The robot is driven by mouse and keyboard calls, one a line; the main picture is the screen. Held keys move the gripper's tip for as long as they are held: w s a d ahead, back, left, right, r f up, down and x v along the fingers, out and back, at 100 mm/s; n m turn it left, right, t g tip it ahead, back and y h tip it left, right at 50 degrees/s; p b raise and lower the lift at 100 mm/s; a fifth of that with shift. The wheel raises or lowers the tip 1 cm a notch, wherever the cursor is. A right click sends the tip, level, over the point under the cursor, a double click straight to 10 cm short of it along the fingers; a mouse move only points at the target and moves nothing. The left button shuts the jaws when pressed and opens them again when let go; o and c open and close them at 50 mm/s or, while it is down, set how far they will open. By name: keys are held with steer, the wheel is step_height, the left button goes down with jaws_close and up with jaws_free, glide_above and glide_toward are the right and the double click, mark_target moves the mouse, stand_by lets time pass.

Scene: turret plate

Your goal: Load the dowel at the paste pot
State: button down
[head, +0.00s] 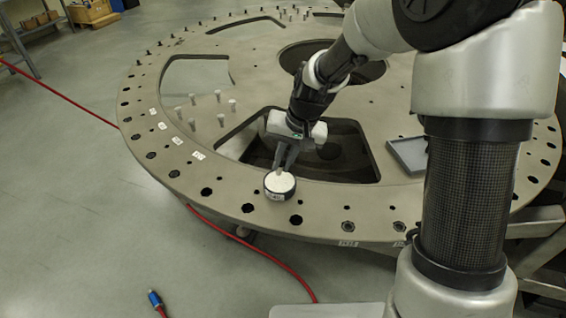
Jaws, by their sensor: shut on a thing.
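My gripper (283,163) points down right over the pot. It is shut on the dowel (281,172), a short pale pin whose lower end is at or in the white paste. I cannot tell how deep the tip sits. Most of the dowel is hidden between the fingers.
Several pale dowels (221,118) stand upright on the plate to the left. A shallow grey tray (408,153) lies right of the large opening (345,160). Holes run around the plate's rim. A red hose (270,262) lies on the floor (85,220).

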mark_target(283, 161)
steer(key=shift+r+p, duration=1.35)
steer(key=shift+r, duration=0.85)
